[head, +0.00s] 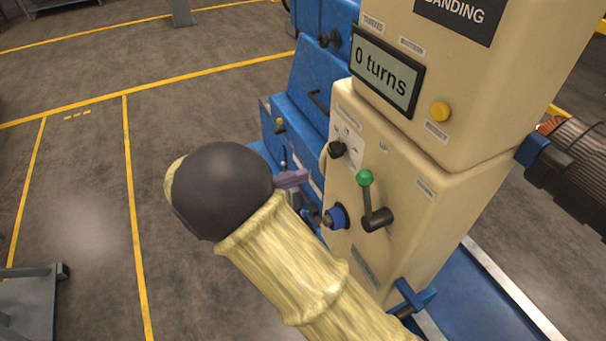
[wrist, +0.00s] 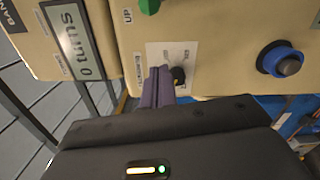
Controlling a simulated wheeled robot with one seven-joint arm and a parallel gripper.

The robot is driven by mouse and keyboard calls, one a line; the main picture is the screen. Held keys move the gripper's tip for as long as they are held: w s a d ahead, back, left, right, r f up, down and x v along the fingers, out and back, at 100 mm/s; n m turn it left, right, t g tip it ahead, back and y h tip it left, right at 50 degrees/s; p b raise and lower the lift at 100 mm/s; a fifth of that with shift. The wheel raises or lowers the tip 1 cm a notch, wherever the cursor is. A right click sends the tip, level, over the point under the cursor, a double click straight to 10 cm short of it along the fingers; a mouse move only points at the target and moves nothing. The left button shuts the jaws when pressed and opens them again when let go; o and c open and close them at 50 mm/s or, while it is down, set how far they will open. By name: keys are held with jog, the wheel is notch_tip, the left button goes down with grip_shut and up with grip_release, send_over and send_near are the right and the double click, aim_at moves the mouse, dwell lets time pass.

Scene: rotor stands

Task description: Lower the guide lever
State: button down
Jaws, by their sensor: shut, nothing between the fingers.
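The lever with a green ball knob (head: 365,178) is on the cream machine's front panel. Its arm rises from a dark pivot (head: 377,219), so the knob is up, near a small "UP" label. Part of the green knob shows at the top of the wrist view (wrist: 149,5). My gripper (head: 303,177) is left of the lever, in front of the panel and apart from the lever. In the wrist view its purple fingers (wrist: 160,72) are together and empty, beside a small black selector knob (wrist: 179,76). Whether they touch that knob I cannot tell.
The black selector knob (head: 337,149) and a blue-ringed button (head: 335,217) flank the lever on its left. Above are a "0 turns" display (head: 386,72) and a yellow button (head: 440,111). My arm covers the lower middle. The floor at left is mostly open.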

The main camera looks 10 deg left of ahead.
jog(key=w+d+p, duration=0.1)
jog(key=d+p, duration=0.4)
jog(key=d, duration=0.4)
jog(key=shift+w+d+r, duration=0.25)
jog(key=shift+d+r, duration=0.15)
jog(key=shift+s+d, duration=0.1)
